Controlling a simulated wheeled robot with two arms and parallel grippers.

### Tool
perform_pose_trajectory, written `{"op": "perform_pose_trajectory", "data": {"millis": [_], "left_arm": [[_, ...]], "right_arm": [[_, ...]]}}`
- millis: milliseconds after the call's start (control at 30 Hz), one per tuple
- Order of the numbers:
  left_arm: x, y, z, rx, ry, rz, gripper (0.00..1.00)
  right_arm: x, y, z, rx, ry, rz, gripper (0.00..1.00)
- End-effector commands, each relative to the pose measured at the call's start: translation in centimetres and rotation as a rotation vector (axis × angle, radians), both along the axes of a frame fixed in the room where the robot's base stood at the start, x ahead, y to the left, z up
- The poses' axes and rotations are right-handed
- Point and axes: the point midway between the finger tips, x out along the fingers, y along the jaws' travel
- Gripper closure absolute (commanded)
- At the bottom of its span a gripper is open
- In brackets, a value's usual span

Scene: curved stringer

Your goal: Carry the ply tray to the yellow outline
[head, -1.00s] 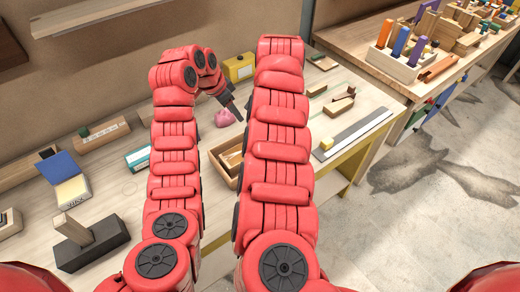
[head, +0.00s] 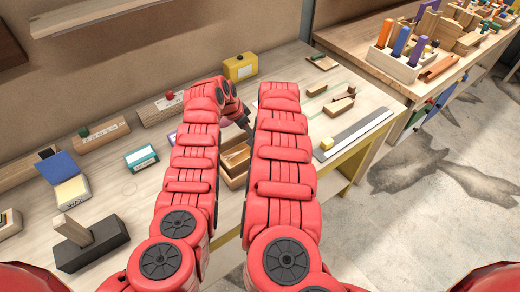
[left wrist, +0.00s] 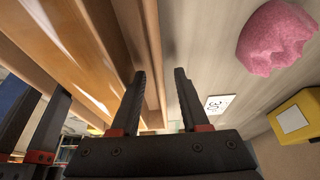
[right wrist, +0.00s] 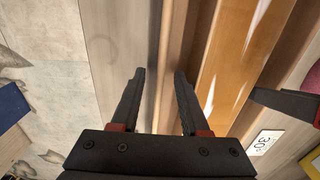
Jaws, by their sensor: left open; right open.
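The ply tray (head: 232,181), a wooden box with glossy brown wood inside, sits on the workbench, partly hidden by my arms. My left gripper (head: 249,130) is open at its far end. In the left wrist view a tray wall (left wrist: 150,62) runs between the left fingers (left wrist: 158,74). In the right wrist view my right gripper (right wrist: 160,75) is open, with the tray's near wall (right wrist: 165,50) between its fingers. The right gripper is hidden behind its arm in the head view. I cannot make out a yellow outline.
A pink lump (left wrist: 275,38) and a white "30" card (left wrist: 215,104) lie beside the tray. A yellow box (head: 240,67) stands at the back. A grey metal strip (head: 355,134) and a small yellow block (head: 327,143) lie to the right. A dark block (head: 92,243) is front left.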

Motion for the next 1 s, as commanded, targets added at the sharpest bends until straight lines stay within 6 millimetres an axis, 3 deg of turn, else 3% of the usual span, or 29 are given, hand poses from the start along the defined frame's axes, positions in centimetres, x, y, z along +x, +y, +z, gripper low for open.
{"op": "perform_pose_trajectory", "data": {"millis": [167, 433, 1000], "left_arm": [[0.01, 0.01, 0.03, 0.001, -0.001, 0.000, 0.55], [0.02, 0.02, 0.05, 0.001, -0.001, 0.000, 1.00], [0.01, -0.01, 0.06, 0.000, 0.000, 0.000, 1.00]], "right_arm": [[0.01, -0.02, 0.02, 0.000, 0.000, 0.000, 0.55], [0.00, -0.02, 0.02, 0.000, 0.000, 0.000, 1.00], [0.03, -0.02, 0.03, -0.001, -0.001, 0.000, 1.00]]}}
